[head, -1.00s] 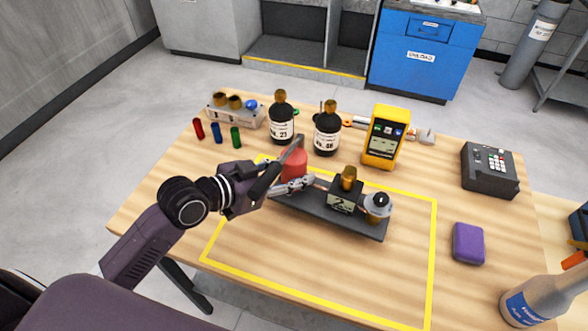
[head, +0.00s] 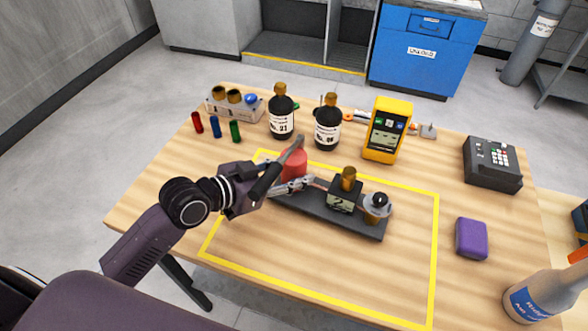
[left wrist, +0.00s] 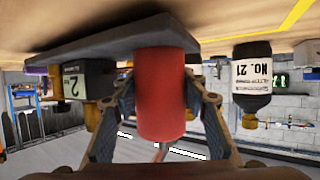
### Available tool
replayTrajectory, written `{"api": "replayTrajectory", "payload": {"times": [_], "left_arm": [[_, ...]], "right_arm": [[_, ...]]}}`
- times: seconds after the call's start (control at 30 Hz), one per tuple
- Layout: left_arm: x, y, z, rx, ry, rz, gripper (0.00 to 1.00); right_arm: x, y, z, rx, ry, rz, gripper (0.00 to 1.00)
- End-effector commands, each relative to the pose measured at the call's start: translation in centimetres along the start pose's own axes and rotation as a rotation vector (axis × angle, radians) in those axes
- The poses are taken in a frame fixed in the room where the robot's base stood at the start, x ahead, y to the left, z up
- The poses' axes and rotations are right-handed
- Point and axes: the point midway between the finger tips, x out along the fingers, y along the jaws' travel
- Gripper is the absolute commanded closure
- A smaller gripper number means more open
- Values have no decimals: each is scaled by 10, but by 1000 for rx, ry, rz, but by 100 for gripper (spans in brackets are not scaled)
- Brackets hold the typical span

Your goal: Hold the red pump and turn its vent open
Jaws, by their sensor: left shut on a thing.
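The red pump (head: 293,165) is a red cylinder at the left end of a dark base plate (head: 318,216). My left gripper (head: 303,163) has one finger on each side of it. In the left wrist view the red pump (left wrist: 161,95) fills the gap between the fingers, and the gripper is shut on it. On the same plate stand a dark block (head: 344,197) marked 2 with a brass cap (head: 348,178), and a grey round fitting with a dark knob (head: 378,202). I cannot tell which part is the vent. My right gripper is out of view.
Two dark bottles (head: 281,115) stand behind the pump. A yellow meter (head: 386,130), a dark keypad box (head: 491,164), a purple block (head: 471,238) and a spray bottle (head: 540,295) are to the right. The table's front area inside the yellow outline (head: 320,289) is clear.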

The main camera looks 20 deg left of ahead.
Motion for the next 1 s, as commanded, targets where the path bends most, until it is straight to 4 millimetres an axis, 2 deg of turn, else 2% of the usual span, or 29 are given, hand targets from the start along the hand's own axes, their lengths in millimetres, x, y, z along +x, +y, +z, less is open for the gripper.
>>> {"api": "replayTrajectory", "payload": {"times": [0.03, 1.0], "left_arm": [[0, 0, -7, -2, 20, -1, 100], [5, 0, 8, 2, 14, -1, 100]], "right_arm": [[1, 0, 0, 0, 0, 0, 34], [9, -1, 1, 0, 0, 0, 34]]}}
